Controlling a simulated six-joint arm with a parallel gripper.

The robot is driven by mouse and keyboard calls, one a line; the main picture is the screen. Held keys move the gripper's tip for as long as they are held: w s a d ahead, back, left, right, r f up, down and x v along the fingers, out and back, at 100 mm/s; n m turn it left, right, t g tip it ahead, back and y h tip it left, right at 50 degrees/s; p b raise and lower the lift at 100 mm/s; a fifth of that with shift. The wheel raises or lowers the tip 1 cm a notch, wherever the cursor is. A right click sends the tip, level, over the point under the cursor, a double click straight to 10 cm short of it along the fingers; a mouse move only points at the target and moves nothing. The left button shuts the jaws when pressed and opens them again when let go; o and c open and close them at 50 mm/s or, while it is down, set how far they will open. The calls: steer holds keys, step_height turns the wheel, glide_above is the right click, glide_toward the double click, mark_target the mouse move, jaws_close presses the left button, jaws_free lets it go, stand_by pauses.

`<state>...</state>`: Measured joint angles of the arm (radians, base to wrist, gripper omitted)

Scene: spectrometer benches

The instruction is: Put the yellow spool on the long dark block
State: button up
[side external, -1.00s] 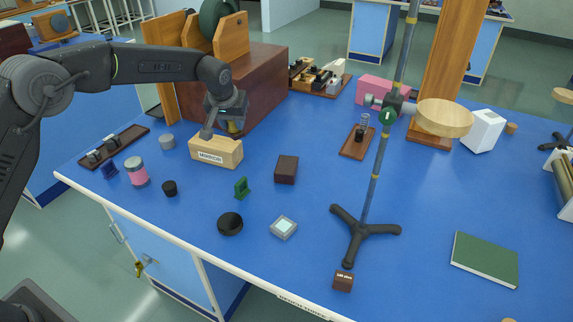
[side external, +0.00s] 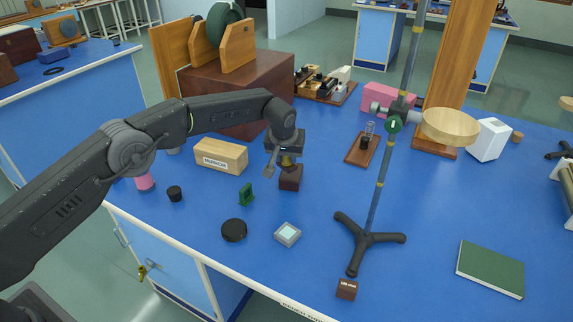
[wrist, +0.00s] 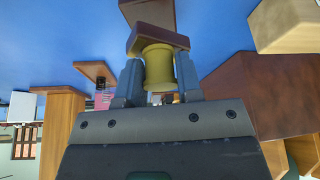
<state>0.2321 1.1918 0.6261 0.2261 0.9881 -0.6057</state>
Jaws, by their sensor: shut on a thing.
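The yellow spool (wrist: 158,68) is held upright between the two fingers of my gripper (wrist: 160,82) in the wrist view. In the side view my gripper (side external: 286,158) is shut on the spool (side external: 287,161), directly above the dark brown block (side external: 290,181). The block also shows in the wrist view (wrist: 149,13), right beyond the spool's end. The spool's lower end is at or very near the block's top; I cannot tell whether they touch. The gripper hides part of the spool in the side view.
A pale wooden box with a label (side external: 221,156) stands left of the block. A green bracket (side external: 246,194), a black disc (side external: 234,230) and a small grey tile (side external: 287,234) lie in front. A tripod stand (side external: 368,238) rises to the right. Blue tabletop is clear between them.

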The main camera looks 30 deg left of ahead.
mark_target(287, 164)
steer(key=shift+f, duration=1.65)
steer(key=shift+f, duration=0.15)
steer(key=o, duration=0.9)
steer(key=shift+o, duration=0.2)
